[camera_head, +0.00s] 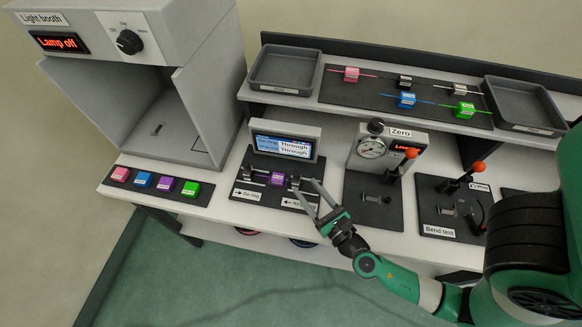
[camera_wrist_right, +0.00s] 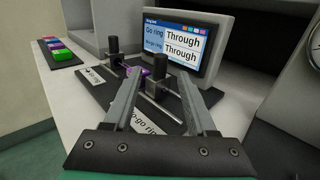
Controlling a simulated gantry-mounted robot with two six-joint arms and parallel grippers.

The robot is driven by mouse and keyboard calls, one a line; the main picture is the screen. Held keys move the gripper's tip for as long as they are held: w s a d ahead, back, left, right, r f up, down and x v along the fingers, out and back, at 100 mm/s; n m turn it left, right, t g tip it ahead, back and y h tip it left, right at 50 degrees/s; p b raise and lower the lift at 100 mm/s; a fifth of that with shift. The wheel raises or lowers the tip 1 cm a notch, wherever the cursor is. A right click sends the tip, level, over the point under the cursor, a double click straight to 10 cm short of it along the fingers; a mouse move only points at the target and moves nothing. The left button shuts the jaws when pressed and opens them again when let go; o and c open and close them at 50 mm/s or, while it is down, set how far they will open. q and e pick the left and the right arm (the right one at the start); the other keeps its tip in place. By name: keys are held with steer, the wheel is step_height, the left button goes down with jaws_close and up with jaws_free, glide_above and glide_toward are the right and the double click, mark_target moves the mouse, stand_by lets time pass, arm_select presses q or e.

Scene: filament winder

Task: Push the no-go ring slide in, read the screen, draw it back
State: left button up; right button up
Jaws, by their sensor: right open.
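The ring gauge has a screen (camera_head: 283,146) that reads "Through" on both lines; the wrist view shows its "Go ring" line as "Through" (camera_wrist_right: 182,44). The no-go ring slide, with a black upright knob (camera_wrist_right: 158,68), is at the right of the gauge rail. A purple block (camera_head: 277,179) sits at the middle of the gauge, partly hidden in the wrist view. The go ring slide's black knob (camera_wrist_right: 112,43) is at the left. My right gripper (camera_head: 314,191) is open, its fingers on either side of the no-go knob. Contact cannot be told. My left gripper is out of view.
The light booth (camera_head: 165,125) stands left, with several coloured blocks (camera_head: 152,184) in front. The zero gauge (camera_head: 377,150) and the bend test (camera_head: 438,220) stand to the right. A shelf behind holds grey trays (camera_head: 286,70) and colored blocks with rods.

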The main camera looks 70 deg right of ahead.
mark_target(295, 172)
steer(key=x, duration=0.9)
steer(key=shift+w+d+p, duration=0.15)
steer(key=shift+d+p, duration=0.05)
steer(key=shift+p, duration=0.1)
jaws_close()
stand_by(0.8)
